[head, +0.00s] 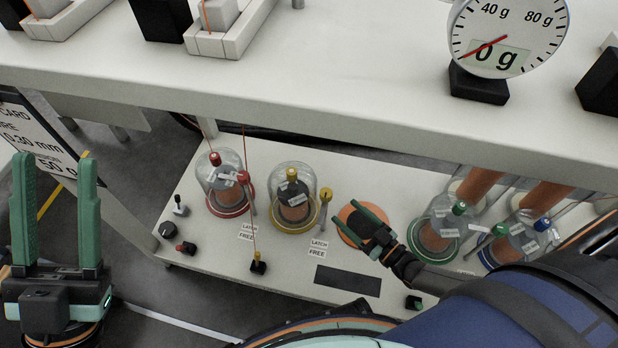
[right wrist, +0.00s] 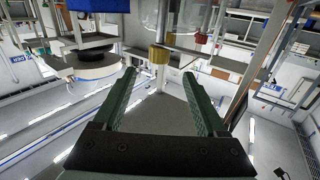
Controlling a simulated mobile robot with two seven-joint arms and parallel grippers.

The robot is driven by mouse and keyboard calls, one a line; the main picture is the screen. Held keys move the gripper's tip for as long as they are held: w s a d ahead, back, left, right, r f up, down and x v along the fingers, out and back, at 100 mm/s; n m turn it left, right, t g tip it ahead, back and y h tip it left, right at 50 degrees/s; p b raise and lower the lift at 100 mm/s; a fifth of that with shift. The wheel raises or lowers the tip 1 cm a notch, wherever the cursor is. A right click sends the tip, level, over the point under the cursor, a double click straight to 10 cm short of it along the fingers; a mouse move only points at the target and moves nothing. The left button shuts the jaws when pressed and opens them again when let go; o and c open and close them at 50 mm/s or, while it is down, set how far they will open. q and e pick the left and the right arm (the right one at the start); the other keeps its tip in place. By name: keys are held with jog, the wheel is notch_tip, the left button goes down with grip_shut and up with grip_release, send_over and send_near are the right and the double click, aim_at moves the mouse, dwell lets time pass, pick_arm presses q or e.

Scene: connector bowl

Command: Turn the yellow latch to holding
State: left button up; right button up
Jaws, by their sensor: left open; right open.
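The yellow latch (head: 326,196) is a yellow-topped post beside the yellow-rimmed glass jar (head: 293,226), at its right. A card below it (head: 318,248) reads "LATCH FREE". My right gripper (head: 347,213) is open a little to the right of the latch, over an orange disc (head: 350,237). In the right wrist view a yellow piece (right wrist: 160,54), which looks like the latch top, shows beyond and between the open fingers (right wrist: 160,73); I see no contact. My left gripper (head: 56,160) is open and empty at the far left, away from the jars.
A red-rimmed jar (head: 227,203) with its own red-topped latch (head: 243,178) stands at left. Green (head: 437,238) and blue (head: 515,246) jars stand at right, near my right arm. The upper shelf (head: 330,95) overhangs behind, with a dial scale (head: 508,38). A small yellow-topped lever (head: 258,256) stands at the front.

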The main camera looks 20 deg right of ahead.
aim_at(323, 205)
jog(key=b+x, duration=0.3)
jog(key=x, duration=0.9)
jog(key=shift+w, duration=0.15)
grip_shut()
dwell(1.1)
